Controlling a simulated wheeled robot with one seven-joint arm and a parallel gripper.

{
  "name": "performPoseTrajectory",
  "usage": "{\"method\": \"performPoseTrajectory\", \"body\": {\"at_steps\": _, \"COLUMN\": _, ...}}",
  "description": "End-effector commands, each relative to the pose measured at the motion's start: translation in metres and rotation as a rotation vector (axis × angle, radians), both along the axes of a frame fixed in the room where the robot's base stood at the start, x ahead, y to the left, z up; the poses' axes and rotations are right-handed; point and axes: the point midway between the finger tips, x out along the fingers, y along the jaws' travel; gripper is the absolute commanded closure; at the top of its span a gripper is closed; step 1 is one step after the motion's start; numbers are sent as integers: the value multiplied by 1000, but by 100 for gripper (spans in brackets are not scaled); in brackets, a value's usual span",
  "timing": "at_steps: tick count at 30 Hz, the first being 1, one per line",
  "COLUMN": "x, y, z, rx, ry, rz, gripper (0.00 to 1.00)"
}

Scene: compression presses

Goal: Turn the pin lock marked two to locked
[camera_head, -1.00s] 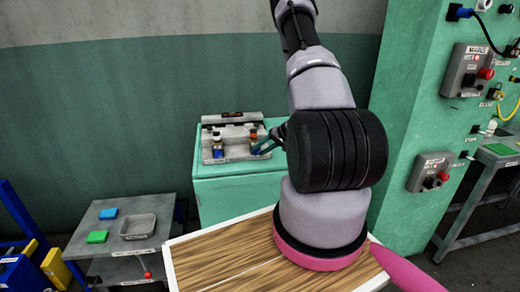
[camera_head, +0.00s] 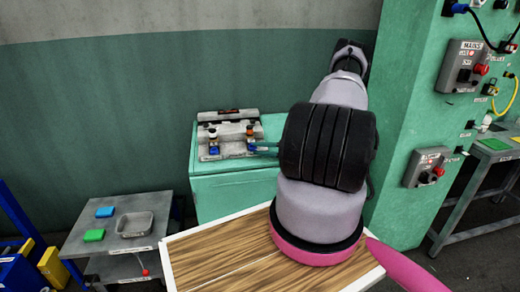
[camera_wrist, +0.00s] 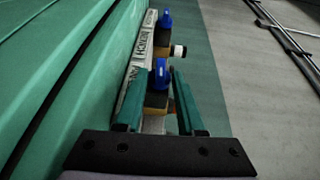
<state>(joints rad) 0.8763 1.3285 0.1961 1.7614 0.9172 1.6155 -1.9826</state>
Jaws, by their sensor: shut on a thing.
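A grey lock fixture (camera_head: 228,121) sits on the green cabinet and carries two pin locks with blue handles. The left pin lock (camera_head: 213,142) has a dark and white top; the right one (camera_head: 250,135) has an orange top. I cannot read which is marked two. My gripper (camera_head: 262,149) reaches in from the right, its teal fingers at the right pin lock. In the wrist view my gripper (camera_wrist: 160,80) is shut on the nearer pin lock's blue handle (camera_wrist: 160,73). The other pin lock (camera_wrist: 165,20) stands beyond it, apart from the fingers. The fingers partly hide the nearer lock's base.
The green cabinet (camera_head: 235,195) supports the fixture. A grey side table (camera_head: 85,238) at left holds a tray (camera_head: 135,225), a blue block (camera_head: 105,212) and a green block (camera_head: 94,235). A tall green panel (camera_head: 410,100) stands at right.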

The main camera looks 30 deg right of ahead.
Motion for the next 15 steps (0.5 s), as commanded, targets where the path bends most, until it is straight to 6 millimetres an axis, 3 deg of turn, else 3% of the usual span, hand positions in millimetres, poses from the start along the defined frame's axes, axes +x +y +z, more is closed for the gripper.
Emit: {"method": "performPoseTrajectory", "body": {"at_steps": 15, "x": 2, "y": 1, "z": -1, "rx": 57, "ry": -18, "rz": 0, "gripper": 100}}
